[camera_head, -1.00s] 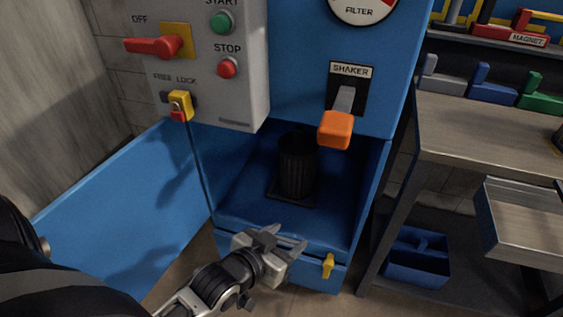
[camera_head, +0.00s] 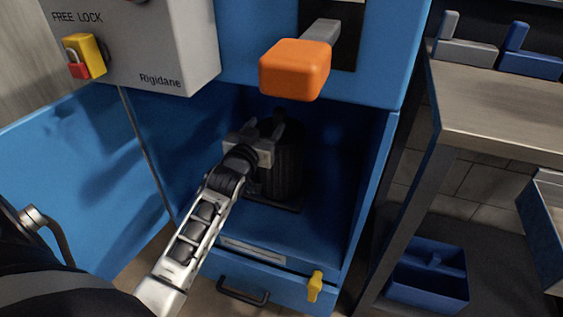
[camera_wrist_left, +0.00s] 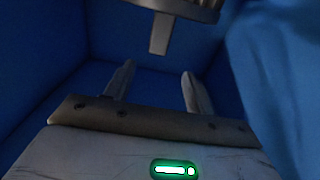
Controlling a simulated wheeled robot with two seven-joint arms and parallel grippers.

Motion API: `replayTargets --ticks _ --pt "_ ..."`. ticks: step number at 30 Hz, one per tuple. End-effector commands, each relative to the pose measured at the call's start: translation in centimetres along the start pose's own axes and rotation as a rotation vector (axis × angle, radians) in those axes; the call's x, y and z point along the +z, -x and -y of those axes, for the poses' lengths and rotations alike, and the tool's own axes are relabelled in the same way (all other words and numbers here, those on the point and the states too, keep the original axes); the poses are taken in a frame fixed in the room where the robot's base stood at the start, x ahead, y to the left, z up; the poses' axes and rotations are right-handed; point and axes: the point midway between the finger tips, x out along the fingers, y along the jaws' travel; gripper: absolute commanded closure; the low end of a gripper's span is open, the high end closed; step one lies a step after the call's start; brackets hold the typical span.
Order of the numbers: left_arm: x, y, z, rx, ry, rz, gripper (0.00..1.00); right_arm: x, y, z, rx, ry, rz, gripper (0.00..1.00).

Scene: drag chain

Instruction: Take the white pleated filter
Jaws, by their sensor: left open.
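A dark, ribbed cylindrical filter (camera_head: 286,178) stands upright on a dark base inside the open blue cabinet; it looks nearly black, and I see no white one. My left gripper (camera_head: 265,124) is inside the cabinet, in front of the filter's upper left part and hiding some of it. In the left wrist view its two fingers (camera_wrist_left: 157,75) are apart with nothing between them. Beyond them, at the top of that view, hangs a ribbed grey rim (camera_wrist_left: 185,8) with a pale tab; I cannot tell what it belongs to. My right gripper is not in view.
An orange shaker handle (camera_head: 294,70) juts out above the opening. A grey control box (camera_head: 150,50) hangs at upper left, and the blue door (camera_head: 80,160) stands open at left. A drawer with a yellow latch (camera_head: 315,286) is below. A workbench (camera_head: 500,115) stands at right.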

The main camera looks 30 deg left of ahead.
Motion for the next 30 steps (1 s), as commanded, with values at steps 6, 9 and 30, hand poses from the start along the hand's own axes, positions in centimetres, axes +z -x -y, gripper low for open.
replayTargets --ticks 6,9,30 --pt "0.2 -4.4 0.0 0.001 -0.001 -0.001 0.45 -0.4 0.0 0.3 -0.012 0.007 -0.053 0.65" --pt "0.1 -5.4 -0.1 0.001 0.000 -0.001 0.45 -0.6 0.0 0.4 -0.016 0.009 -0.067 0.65" --pt "0.6 -11.0 -0.6 0.002 0.000 0.001 0.45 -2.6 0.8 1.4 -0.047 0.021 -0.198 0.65"
